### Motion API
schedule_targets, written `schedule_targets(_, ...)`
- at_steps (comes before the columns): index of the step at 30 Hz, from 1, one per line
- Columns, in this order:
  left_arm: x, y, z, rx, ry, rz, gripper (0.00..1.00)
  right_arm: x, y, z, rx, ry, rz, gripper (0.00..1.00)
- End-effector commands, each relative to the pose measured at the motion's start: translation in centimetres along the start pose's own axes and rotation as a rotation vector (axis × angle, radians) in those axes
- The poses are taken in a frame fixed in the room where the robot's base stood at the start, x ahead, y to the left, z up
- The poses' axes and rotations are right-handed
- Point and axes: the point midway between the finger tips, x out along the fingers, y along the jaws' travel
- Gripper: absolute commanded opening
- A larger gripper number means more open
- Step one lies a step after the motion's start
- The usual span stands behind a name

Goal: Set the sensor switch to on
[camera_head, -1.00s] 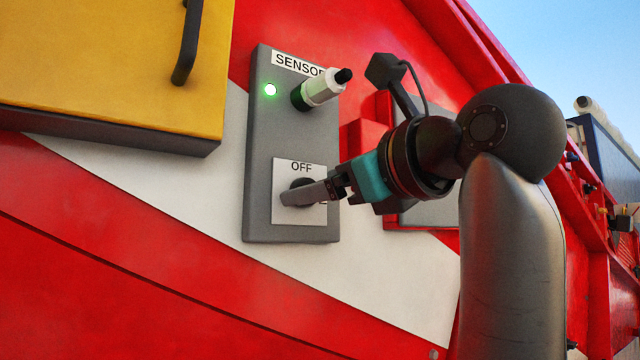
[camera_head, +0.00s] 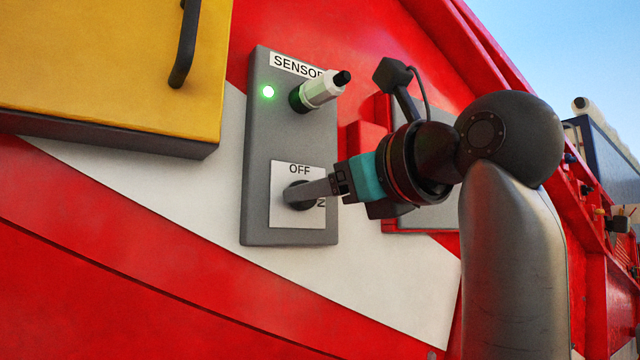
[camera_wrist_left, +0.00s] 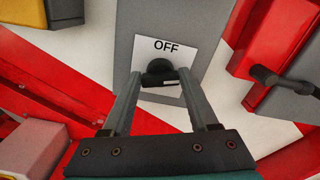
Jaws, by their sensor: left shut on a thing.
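The grey sensor box (camera_head: 258,150) is on the red and white machine side, with a "SENSOR" label at its top and a lit green light (camera_head: 268,92). The dark rotary switch knob (camera_wrist_left: 160,70) sits on a white plate (camera_head: 283,222) marked "OFF" above it. Part of the "ON" mark shows at the lower right in the head view. My left gripper (camera_head: 294,195) is shut on the knob, one finger on each side in the wrist view (camera_wrist_left: 160,76). Its fingers partly hide the knob in the head view, so the knob's exact angle is hard to tell. My right gripper is not in view.
A white and green sensor plug (camera_head: 317,91) sticks out above the switch. A yellow panel (camera_head: 110,65) with a black handle (camera_head: 186,45) is to the left. Red and grey boxes stand close on the right, behind my left wrist.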

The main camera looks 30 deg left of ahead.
Motion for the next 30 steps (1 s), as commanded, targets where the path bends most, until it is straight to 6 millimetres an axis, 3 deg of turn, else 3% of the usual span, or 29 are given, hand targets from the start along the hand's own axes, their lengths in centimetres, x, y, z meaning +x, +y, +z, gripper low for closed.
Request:
schedule_targets(9, 0.01, -0.15, 0.03, 0.283, 0.001, 0.001, 0.04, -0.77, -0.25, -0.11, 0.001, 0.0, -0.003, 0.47)
schedule_targets(22, 0.01, -0.15, -0.02, 0.338, 0.0, 0.001, 0.04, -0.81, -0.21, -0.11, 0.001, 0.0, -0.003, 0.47)
schedule_targets(23, 0.01, -0.16, -0.02, 0.337, 0.0, 0.001, 0.61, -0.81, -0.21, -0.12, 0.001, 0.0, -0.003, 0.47)
schedule_targets(30, 0.01, -0.16, -0.02, 0.335, 0.0, 0.001, 0.88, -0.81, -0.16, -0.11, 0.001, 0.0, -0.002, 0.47)
